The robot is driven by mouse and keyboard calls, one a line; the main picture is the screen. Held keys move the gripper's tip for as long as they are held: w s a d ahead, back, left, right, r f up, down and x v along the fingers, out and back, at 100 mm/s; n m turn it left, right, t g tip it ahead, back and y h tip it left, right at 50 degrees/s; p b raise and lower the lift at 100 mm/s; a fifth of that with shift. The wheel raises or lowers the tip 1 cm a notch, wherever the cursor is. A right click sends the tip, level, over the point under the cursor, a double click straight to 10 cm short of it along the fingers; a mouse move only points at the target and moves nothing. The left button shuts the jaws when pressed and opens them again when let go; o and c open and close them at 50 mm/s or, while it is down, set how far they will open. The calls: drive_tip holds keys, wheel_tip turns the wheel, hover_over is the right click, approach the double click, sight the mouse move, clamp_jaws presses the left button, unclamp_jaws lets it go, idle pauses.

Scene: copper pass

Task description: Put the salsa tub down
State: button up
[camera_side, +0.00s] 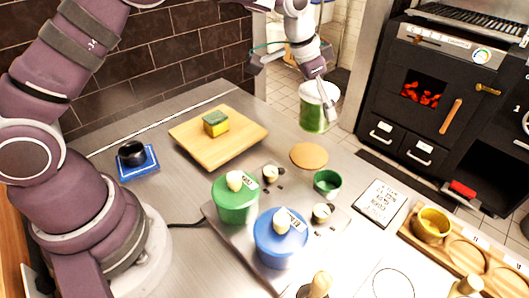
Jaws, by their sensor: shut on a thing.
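The salsa tub (315,116) is a round see-through tub with a pale rim and green contents. It is in the upper middle of the side view and looks upright. My gripper (318,80) comes down from above and is shut on its upper part. The fingertips are small and partly hidden at the rim. The tub appears raised near the far right edge of the steel counter (350,170). A round cork mat (309,155) lies on the counter below it in the picture. I cannot tell the exact height.
A green pot (236,203) and a blue pot (280,246) stand in front, with a small green bowl (327,183) nearby. A cutting board (190,135) holds a sponge (215,128). A lettered card (381,203) and wooden tray (411,232) are at right. A black oven (385,75) stands beyond.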

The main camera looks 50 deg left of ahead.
drive_tip(key=s+d+m, duration=0.1)
drive_tip(key=d, duration=0.3)
drive_tip(key=s+d, duration=0.1)
drive_tip(key=d, duration=0.3)
drive_tip(key=s+d+m, duration=0.1)
drive_tip(key=d, duration=0.3)
drive_tip(key=shift+s+d+m+h, duration=0.25)
drive_tip(key=shift+m+h, duration=0.05)
drive_tip(key=shift+h, duration=0.1)
drive_tip(key=s+d+m, duration=0.1)
drive_tip(key=s+d, duration=0.3)
drive_tip(key=d, duration=0.3)
drive_tip(key=shift+g, duration=0.4)
wheel_tip(320, 180, down, 10)
drive_tip(key=shift+a+f, duration=0.1)
drive_tip(key=o, duration=1.3)
drive_tip(key=shift+c, duration=0.2)
